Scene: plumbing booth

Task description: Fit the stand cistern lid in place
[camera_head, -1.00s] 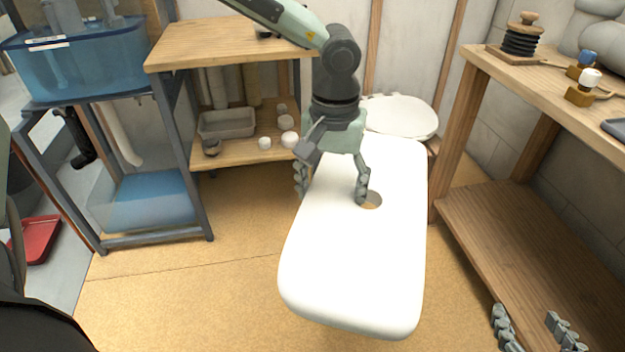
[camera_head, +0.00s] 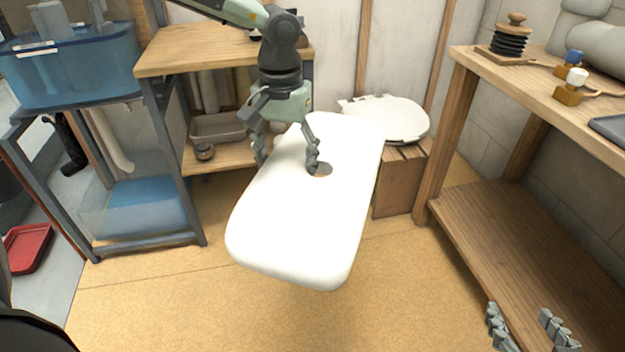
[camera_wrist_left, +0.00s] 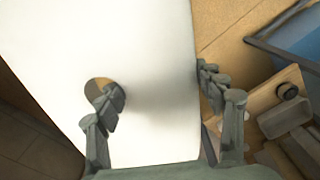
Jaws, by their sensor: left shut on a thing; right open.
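The lid (camera_head: 300,220) is a large white slab with rounded corners and a round hole (camera_head: 322,169). It is in the air above the floor, in the middle of the head view. My left gripper (camera_head: 288,164) is shut on the lid, one finger at the hole and the other beyond the long left edge. The left wrist view shows the lid (camera_wrist_left: 150,60) between the fingers, one at its hole. A blue, see-through tank (camera_head: 70,70), seemingly the cistern, is on a grey metal stand (camera_head: 170,160) at upper left. My right gripper (camera_head: 527,330) is open and empty at bottom right.
A wooden shelf unit (camera_head: 190,45) stands between the stand and the lid. Behind the lid, a white toilet seat (camera_head: 390,118) lies on a wooden crate (camera_head: 400,185). A wooden bench (camera_head: 530,85) with fittings is at right. The floor (camera_head: 180,300) at front left is clear.

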